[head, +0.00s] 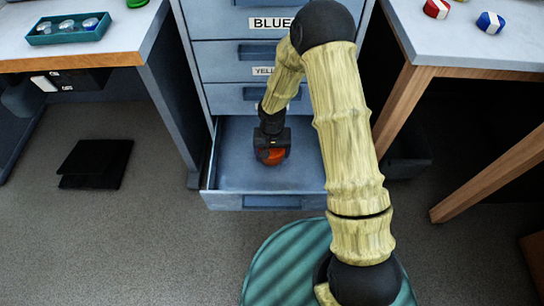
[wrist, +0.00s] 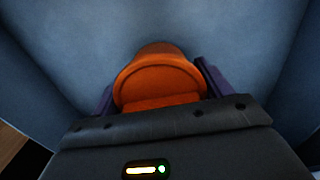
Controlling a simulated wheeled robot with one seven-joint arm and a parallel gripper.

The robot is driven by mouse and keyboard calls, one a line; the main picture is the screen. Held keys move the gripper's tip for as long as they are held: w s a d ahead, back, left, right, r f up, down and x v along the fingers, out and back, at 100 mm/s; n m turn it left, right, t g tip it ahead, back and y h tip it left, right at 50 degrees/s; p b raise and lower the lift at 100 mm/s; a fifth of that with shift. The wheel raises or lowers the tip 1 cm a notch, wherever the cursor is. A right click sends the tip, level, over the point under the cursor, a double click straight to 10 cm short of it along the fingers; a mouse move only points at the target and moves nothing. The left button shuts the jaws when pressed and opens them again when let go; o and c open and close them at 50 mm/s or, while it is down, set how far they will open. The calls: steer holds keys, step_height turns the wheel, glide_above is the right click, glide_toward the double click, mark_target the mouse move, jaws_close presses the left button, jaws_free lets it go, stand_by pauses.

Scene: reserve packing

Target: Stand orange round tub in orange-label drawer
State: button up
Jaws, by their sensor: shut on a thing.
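The orange round tub (head: 271,156) is between the fingers of my gripper (head: 271,153), low inside the open bottom drawer (head: 234,199) of the blue cabinet. In the wrist view the tub (wrist: 160,75) sits between the two dark fingers, and my gripper (wrist: 160,88) is shut on it. The drawer floor shows around it. I cannot tell whether the tub's base touches the floor. The open drawer's own label is not readable; my arm covers part of the cabinet.
Closed drawers above have labels reading BLUE (head: 270,23) and YELLOW, partly covered. A left table (head: 90,55) holds a teal tray (head: 68,30). A right table (head: 470,50) holds a red item (head: 437,9) and a blue item (head: 490,22). A black mat (head: 95,163) lies on the floor.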

steer(key=shift+f, duration=0.65)
steer(key=shift+f, duration=0.1)
steer(key=o, duration=1)
step_height(320, 180, up, 12)
steer(key=p, duration=0.4)
steer(key=shift+p, duration=0.4)
steer(key=shift+w, duration=0.1)
